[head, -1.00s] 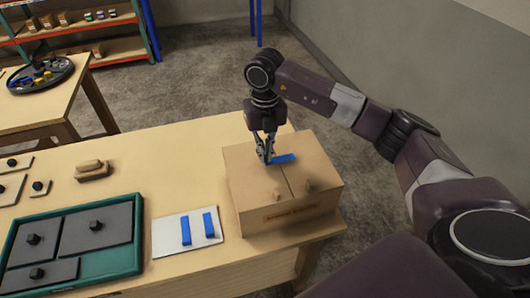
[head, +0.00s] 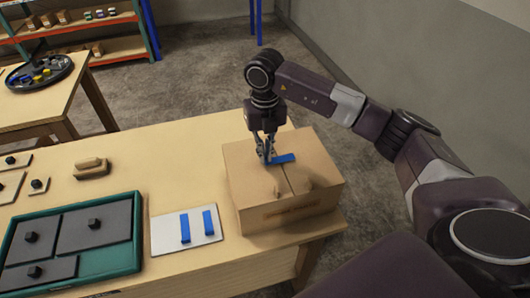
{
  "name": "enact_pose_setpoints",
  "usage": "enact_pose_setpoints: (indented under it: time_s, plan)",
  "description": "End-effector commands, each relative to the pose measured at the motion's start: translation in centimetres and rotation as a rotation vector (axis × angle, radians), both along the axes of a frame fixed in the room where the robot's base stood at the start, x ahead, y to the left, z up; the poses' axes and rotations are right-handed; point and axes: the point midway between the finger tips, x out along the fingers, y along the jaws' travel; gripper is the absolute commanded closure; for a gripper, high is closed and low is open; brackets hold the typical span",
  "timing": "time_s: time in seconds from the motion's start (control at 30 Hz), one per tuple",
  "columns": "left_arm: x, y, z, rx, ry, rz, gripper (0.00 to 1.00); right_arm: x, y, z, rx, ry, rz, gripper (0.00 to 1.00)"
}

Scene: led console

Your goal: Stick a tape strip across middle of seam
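A closed cardboard box (head: 252,189) stands at the right end of the table, its top flaps meeting at a seam (head: 289,181) that runs from back to front. My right gripper (head: 266,157) points down over the box top. Its fingers appear shut on the left end of a blue tape strip (head: 284,158). The strip lies crosswise over the seam, near its middle, at or just above the cardboard; contact is hard to tell. Two more blue strips (head: 185,229) (head: 208,223) lie on a white card (head: 170,236) left of the box. My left gripper is not in view.
A green tray (head: 137,232) with dark plates and knobs is at the front left. A wooden block (head: 91,169) and small knobbed plates lie behind it. The table (head: 180,160) behind the card is clear. Another table and shelves stand farther back.

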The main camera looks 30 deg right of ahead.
Motion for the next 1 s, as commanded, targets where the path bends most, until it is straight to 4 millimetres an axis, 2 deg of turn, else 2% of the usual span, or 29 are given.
enact_pose_setpoints:
  time_s: [0.87,1.0]
  plan:
    - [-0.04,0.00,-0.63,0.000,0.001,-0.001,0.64,-0.02,-0.02,-0.86,-0.001,0.001,0.000,1.00]
    - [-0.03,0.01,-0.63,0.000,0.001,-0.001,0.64,-0.03,-0.01,-0.86,-0.001,0.001,0.000,0.83]
